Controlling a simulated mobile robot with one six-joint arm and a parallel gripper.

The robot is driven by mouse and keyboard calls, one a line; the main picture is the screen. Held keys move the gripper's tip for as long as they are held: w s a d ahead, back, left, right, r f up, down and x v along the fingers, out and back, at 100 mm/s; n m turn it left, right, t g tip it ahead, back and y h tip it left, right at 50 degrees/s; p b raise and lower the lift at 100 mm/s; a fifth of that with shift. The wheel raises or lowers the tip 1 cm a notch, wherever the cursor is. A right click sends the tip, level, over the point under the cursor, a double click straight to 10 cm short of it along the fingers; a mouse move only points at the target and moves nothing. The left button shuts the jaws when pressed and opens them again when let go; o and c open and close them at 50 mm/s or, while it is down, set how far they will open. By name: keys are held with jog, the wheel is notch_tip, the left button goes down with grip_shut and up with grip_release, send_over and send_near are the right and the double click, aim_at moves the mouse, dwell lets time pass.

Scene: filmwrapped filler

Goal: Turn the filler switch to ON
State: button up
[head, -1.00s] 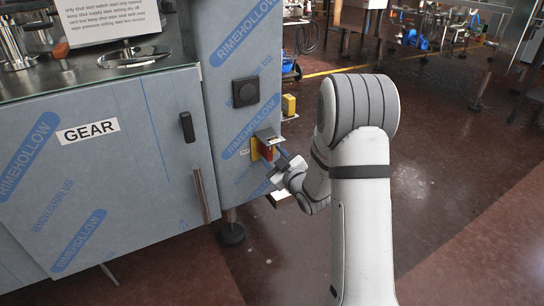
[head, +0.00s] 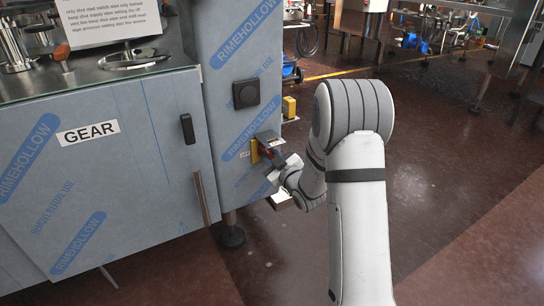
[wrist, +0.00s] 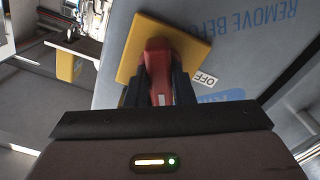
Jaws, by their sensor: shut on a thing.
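The filler switch has a red handle (wrist: 160,72) on a yellow plate (wrist: 196,51), on the side of the film-wrapped machine. My gripper (wrist: 159,94) is shut on the red handle, one dark finger on each side. An OFF label (wrist: 204,79) sits beside the plate's right edge in the wrist view. No ON label is readable. In the head view, my gripper (head: 272,164) partly hides the handle.
A GEAR door (head: 89,132) with a black handle is on the left. A yellow box (head: 289,107) stands just behind the machine's corner.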

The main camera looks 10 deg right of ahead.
jog(key=shift+m, duration=0.3)
grip_shut()
jog(key=shift+m+b, duration=0.6)
jog(key=shift+m, duration=2)
jog(key=o, duration=0.9)
grip_release()
jog(key=shift+o, duration=0.2)
jog(key=p+v, duration=0.1)
jog(key=v, duration=0.6)
jog(key=shift+s+p, duration=0.3)
jog(key=shift+s, duration=0.05)
jog(key=shift+d, duration=0.1)
